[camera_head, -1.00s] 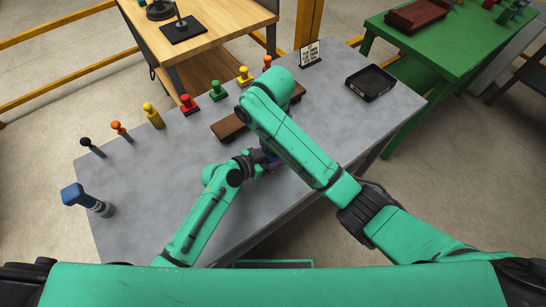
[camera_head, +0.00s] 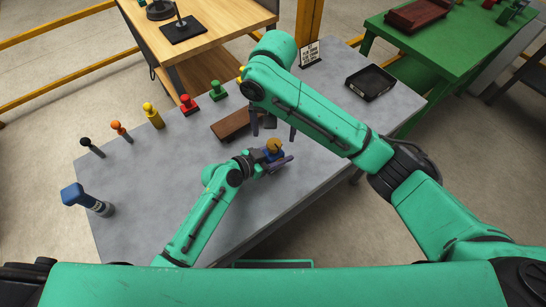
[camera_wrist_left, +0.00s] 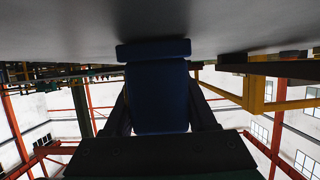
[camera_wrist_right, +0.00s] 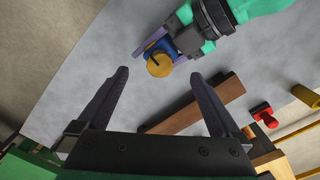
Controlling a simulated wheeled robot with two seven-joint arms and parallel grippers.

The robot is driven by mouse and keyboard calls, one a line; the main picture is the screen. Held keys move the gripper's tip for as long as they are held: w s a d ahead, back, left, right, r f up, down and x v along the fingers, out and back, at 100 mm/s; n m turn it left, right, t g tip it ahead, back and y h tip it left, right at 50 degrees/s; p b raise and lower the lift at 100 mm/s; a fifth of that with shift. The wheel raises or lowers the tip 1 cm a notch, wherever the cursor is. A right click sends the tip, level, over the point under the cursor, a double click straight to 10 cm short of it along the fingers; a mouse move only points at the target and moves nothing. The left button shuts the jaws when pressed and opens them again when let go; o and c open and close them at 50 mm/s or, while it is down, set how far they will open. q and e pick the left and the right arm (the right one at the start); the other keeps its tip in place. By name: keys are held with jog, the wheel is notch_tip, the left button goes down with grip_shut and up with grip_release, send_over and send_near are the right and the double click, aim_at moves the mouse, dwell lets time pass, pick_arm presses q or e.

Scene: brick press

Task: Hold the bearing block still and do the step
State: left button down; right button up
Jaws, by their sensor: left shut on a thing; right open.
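The blue bearing block (camera_head: 273,155) is held just over the grey table by my left gripper (camera_head: 270,161), which is shut on it. A brass-coloured round piece (camera_wrist_right: 159,65) sits on the block's top; whether it is seated fully I cannot tell. In the left wrist view the blue block (camera_wrist_left: 158,95) fills the space between the fingers. My right gripper (camera_wrist_right: 160,76) is open and empty. It is above the table near the block, with its fingers apart from the block and the brass piece.
A brown wooden bar (camera_head: 232,123) lies behind the block. Several coloured knobbed tools, including a red one (camera_head: 188,103), line the far edge. A black tray (camera_head: 371,82) and a sign (camera_head: 309,54) are at right. The table's front is clear.

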dwell(0.3)
pick_arm(q)
jog(key=shift+c, duration=0.6)
grip_release()
jog(key=v, duration=1.2)
jog(key=shift+s, duration=0.1)
